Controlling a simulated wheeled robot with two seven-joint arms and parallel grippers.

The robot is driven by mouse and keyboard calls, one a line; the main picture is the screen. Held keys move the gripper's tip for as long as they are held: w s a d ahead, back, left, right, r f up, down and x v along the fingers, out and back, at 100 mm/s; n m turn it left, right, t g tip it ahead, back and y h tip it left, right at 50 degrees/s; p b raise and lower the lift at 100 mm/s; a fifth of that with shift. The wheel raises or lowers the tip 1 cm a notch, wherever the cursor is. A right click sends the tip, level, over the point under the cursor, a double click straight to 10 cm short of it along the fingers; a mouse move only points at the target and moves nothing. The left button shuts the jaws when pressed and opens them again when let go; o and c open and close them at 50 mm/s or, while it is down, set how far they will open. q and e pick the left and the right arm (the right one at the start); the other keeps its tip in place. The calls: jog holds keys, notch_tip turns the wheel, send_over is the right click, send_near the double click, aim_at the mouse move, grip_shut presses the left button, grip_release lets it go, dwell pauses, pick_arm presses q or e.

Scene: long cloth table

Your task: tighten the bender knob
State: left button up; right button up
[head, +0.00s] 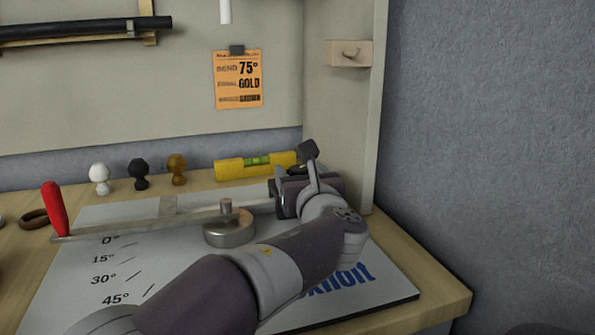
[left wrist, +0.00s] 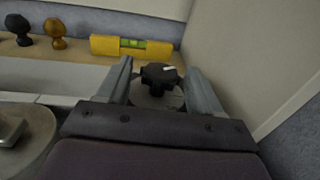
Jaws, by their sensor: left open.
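The bender stands on a pale board (head: 75,290) with angle marks. Its lever has a red handle (head: 55,208) at the left, near the 0° mark, and a round metal hub (head: 229,232) in the middle. A black knob with a white mark (left wrist: 160,76) sits between the two fingers of my left gripper (left wrist: 158,88) in the left wrist view. The fingers are open, one on each side of it, with gaps visible. In the head view my left gripper (head: 308,168) is at the bender's right end, and my arm and hand hide much of that end. My right gripper is not in view.
A yellow level (head: 240,167) lies behind the bender. White (head: 99,178), black (head: 139,174) and bronze (head: 177,169) knobs stand in a row at its left. An orange card (head: 238,80) reads 75° and gold. A side panel (head: 338,105) rises close to the right of my gripper.

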pick_arm(q)
jog(key=shift+s, duration=0.1)
jog(key=c, duration=1.1)
jog(key=shift+o, duration=0.2)
